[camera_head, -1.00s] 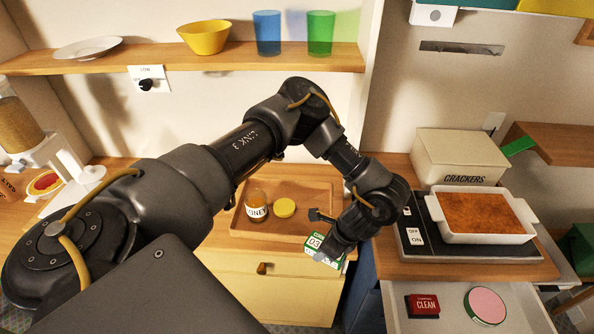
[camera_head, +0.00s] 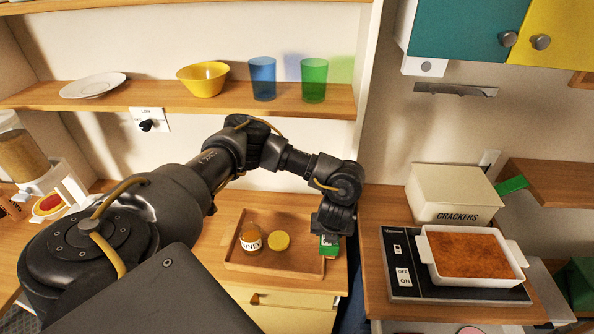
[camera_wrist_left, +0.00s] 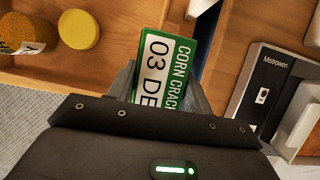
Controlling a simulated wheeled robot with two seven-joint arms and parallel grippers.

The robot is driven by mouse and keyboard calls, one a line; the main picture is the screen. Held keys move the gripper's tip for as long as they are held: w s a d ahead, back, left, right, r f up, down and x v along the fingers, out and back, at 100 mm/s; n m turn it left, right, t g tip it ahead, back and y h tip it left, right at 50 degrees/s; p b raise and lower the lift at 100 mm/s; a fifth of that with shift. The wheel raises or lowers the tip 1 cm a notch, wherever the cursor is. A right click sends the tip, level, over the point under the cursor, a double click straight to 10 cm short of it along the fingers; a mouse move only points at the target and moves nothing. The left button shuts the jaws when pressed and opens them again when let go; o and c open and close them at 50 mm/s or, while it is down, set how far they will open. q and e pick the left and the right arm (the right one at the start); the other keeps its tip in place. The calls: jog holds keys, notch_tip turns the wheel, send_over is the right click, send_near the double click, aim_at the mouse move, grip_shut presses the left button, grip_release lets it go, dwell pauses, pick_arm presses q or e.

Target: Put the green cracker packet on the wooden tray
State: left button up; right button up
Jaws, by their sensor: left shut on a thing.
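The green and white cracker packet (camera_head: 329,245) is held in my left gripper (camera_head: 332,232), at the right edge of the wooden tray (camera_head: 288,264) in the head view. Most of the packet is hidden there by the gripper. In the left wrist view the packet (camera_wrist_left: 166,60) shows its label, "CORN CRAC…", between the two fingers of the left gripper (camera_wrist_left: 165,85). The tray (camera_wrist_left: 122,28) shows behind it. I cannot tell the packet's height above the tray. My right gripper is not in view.
A labelled jar (camera_head: 250,238) and a yellow lid (camera_head: 279,241) are on the tray's left and middle; its right part looks free. To the right are a hob (camera_head: 402,276) with a baking dish (camera_head: 425,247) and a cracker box (camera_head: 450,193). A shelf (camera_head: 215,98) runs above.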

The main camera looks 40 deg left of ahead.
pick_arm(q)
jog(key=a+f, duration=0.1)
jog(key=a, duration=0.1)
jog(key=a+f, duration=0.2)
jog(key=w+a+f, duration=0.1)
jog(key=a+f, duration=0.1)
jog(key=a, duration=0.1)
jog(key=shift+w+f, duration=0.1)
jog(key=shift+a+f, duration=0.9)
jog(key=shift+a, duration=0.1)
jog(key=shift+w+f+b, duration=0.1)
jog(key=shift+f+b, duration=0.05)
jog(key=shift+b, duration=0.25)
jog(key=shift+w+a+f, duration=0.1)
jog(key=shift+a+f, duration=0.2)
jog(key=shift+a, duration=0.2)
